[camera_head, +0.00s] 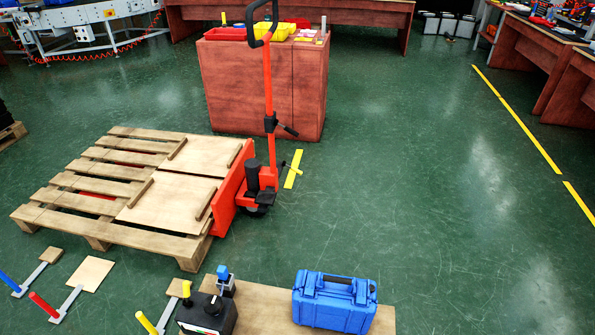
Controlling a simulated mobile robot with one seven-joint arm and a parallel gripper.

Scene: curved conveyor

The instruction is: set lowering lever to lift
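A red pallet jack (268,95) stands with its forks under a wooden pallet (120,150). Its red shaft rises upright to a black loop handle (262,42). A short black lever (287,129) sticks out to the right and slightly down from a black collar partway up the shaft. My gripper is not in view.
A reddish cabinet (240,95) with bins on top stands close behind the jack. Green floor right of the jack is clear.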

